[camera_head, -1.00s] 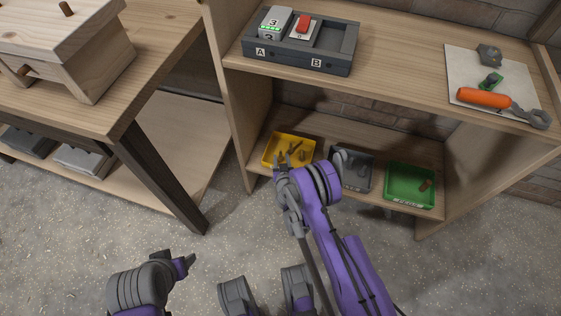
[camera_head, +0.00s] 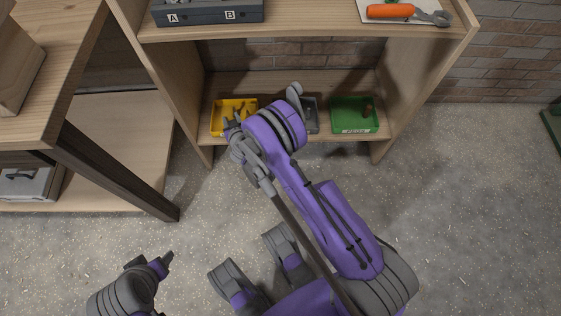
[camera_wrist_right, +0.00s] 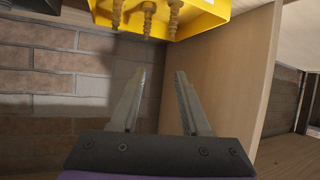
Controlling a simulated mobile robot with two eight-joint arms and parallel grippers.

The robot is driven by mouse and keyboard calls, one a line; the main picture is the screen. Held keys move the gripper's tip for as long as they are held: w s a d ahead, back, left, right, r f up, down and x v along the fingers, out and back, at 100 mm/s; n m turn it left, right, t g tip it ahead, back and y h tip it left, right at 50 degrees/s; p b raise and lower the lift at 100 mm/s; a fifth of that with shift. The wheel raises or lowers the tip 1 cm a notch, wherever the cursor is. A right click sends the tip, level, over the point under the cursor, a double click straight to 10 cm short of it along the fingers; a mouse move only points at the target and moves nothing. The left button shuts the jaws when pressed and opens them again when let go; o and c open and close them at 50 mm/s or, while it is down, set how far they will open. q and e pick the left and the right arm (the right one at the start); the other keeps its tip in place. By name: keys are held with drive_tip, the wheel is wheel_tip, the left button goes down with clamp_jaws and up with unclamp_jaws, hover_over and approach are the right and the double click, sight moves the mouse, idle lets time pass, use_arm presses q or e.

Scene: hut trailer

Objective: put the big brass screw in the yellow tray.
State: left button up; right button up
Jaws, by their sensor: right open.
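The yellow tray (camera_head: 216,120) stands at the left of the lower shelf and also shows at the top of the right wrist view (camera_wrist_right: 212,18). Several brass screws (camera_wrist_right: 148,14) of differing size are seen at it there, partly cut off by the frame edge. I cannot tell which screw is the big one. My right gripper (camera_head: 234,120) is at the tray's front in the head view. In the wrist view its two fingers (camera_wrist_right: 156,78) are apart with nothing between them, short of the screws. My left gripper (camera_head: 167,260) is low at the left, over the floor.
A green tray (camera_head: 345,127) with a small brown upright piece (camera_head: 367,109) stands at the right of the lower shelf (camera_head: 340,84). A dark grey tray (camera_head: 312,118) is mostly hidden by my right arm.

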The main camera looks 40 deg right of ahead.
drive_tip(key=s+d+r+g, duration=0.1)
drive_tip(key=s+r+g, duration=0.1)
drive_tip(key=s+r, duration=0.55)
drive_tip(key=s+d+r+g, duration=0.15)
drive_tip(key=s+r, duration=0.35)
drive_tip(key=r, duration=0.6)
drive_tip(key=s+a+r+n+g+y, duration=0.1)
drive_tip(key=s+a+r+g, duration=0.1)
drive_tip(key=s, duration=1.1)
drive_tip(key=s+a+r+n+g+y, duration=0.1)
drive_tip(key=s+a+r+g+y, duration=0.1)
drive_tip(key=s, duration=1.1)
drive_tip(key=shift+s+a+r, duration=0.2)
drive_tip(key=shift+a, duration=0.45)
